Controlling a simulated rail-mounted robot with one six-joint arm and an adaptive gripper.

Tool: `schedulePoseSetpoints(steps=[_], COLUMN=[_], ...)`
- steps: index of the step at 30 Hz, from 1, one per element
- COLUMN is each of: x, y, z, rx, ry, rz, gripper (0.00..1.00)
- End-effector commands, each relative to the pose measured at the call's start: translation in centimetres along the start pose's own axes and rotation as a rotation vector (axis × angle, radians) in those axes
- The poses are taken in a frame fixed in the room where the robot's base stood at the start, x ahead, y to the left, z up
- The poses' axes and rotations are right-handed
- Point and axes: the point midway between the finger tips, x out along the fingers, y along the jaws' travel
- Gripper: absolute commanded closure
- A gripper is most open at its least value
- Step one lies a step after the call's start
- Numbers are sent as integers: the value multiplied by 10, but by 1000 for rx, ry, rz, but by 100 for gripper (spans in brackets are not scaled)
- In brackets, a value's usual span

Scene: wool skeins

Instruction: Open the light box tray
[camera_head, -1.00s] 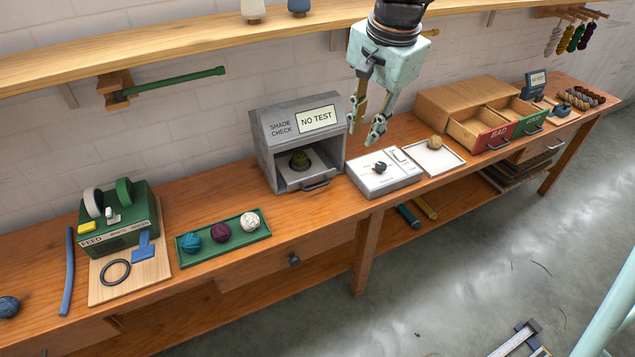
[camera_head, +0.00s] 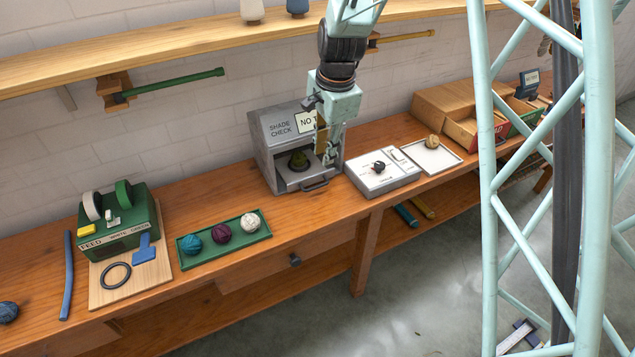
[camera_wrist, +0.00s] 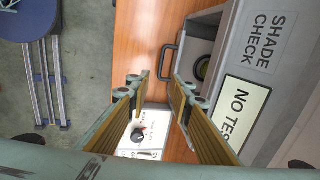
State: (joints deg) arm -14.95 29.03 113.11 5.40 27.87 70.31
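The light box (camera_head: 262,150) is a grey cabinet marked "SHADE CHECK" and "NO TEST", standing on the wooden bench. Its tray (camera_head: 285,180) lies inside the front opening, with a dark handle (camera_head: 314,184) at the front edge. A dark green ball of wool (camera_head: 299,160) sits in it. My gripper (camera_head: 325,158) is in front of the box's right side, above the bench. In the wrist view my gripper (camera_wrist: 159,82) is open and empty, its fingers apart. The handle (camera_wrist: 167,61) shows beyond the fingertips, roughly between them. The gap to the handle is hard to judge.
A white device with a dark knob (camera_head: 380,167) stands right of the box, then a white tray (camera_head: 440,162) with a tan ball. A green tray (camera_head: 205,253) with several balls lies to the left. A shelf (camera_head: 150,52) runs above. My column covers the right side.

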Motion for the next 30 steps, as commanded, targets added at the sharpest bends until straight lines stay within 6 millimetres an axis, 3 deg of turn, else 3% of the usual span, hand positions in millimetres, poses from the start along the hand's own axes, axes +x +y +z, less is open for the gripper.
schedulePoseSetpoints(steps=[20, 30], x=[10, 36], y=[-3, -3], z=[1, 1], rx=[13, 13], ry=[-1, -2], rz=[1, 3], gripper=[80, 80])
